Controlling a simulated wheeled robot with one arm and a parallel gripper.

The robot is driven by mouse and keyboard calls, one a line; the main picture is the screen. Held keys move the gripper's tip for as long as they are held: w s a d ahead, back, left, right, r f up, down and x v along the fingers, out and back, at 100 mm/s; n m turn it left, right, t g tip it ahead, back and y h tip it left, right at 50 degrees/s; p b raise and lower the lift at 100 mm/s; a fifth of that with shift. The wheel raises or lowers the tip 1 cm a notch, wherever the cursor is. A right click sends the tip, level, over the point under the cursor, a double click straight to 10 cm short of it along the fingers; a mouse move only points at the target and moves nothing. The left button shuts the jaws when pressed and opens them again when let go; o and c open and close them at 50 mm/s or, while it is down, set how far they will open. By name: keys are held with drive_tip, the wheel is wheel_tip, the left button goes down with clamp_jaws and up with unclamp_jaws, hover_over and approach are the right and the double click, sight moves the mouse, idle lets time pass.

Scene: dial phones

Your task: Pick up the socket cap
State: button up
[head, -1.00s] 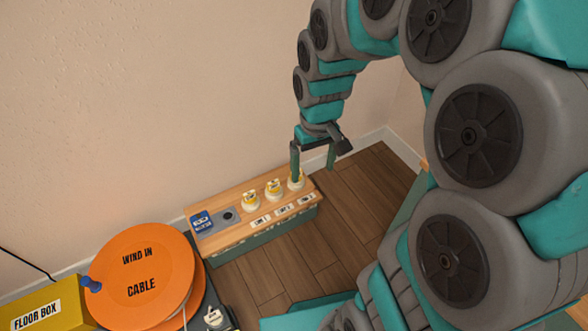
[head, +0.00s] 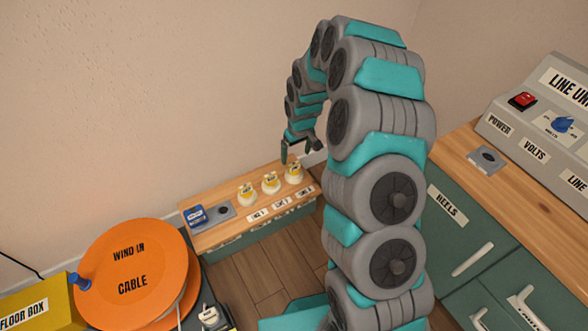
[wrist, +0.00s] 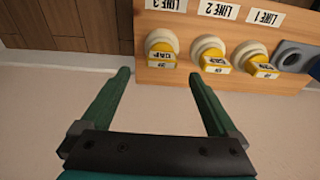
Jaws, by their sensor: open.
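Three yellow socket caps sit on round white sockets in a row on a wooden-topped bench: the line 3 cap (head: 294,172), the line 2 cap (head: 270,184) and the line 1 cap (head: 247,195). My gripper (head: 299,153) is open and empty near the line 3 cap, at the wall side of the bench. In the wrist view my gripper (wrist: 158,77) points toward the line 3 cap (wrist: 162,52), which appears just beyond and between the fingertips. The line 2 cap (wrist: 214,63) and line 1 cap (wrist: 262,69) are to its right there.
A blue labelled block (head: 197,215) and a grey plate with a dark hole stand at the bench's left end. An orange cable reel (head: 135,275) and yellow floor box (head: 40,305) are at lower left. A green cabinet (head: 450,225) with a grey control unit is at right.

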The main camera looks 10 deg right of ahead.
sight(294, 163)
drive_tip(key=f, duration=0.4)
drive_tip(key=w+f, duration=0.1)
drive_tip(key=f, duration=0.1)
drive_tip(key=shift+a+f, duration=0.2)
drive_tip(key=shift+a, duration=0.05)
drive_tip(key=shift+s, duration=0.1)
clamp_jaws()
idle(0.5)
